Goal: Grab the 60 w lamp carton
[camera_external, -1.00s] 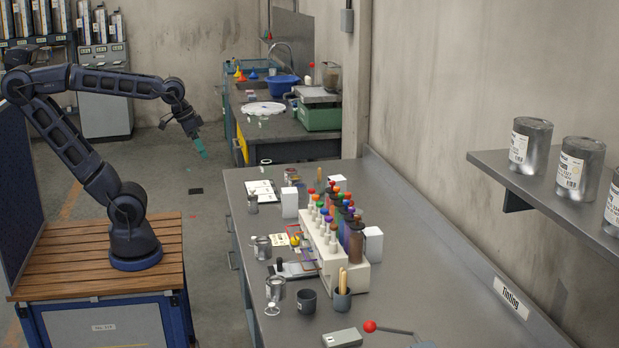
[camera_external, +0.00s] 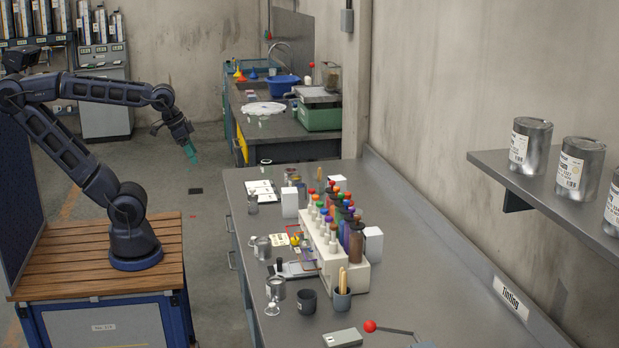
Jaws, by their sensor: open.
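Two plain white cartons stand upright on the grey bench: one at the left of the bottle rack (camera_external: 290,203), the other at its right (camera_external: 373,244). No lettering on either can be read, so I cannot tell which, if either, is the 60 W lamp carton. My gripper (camera_external: 191,154), with teal fingers, is open and empty. It points down over the floor, left of the bench and apart from both cartons.
The grey bench (camera_external: 450,290) holds a white rack (camera_external: 334,262) of colour-topped bottles, metal cans (camera_external: 275,288), a dark cup (camera_external: 307,301) and a cup of sticks (camera_external: 342,298). A wall shelf (camera_external: 545,190) with tins overhangs at right.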

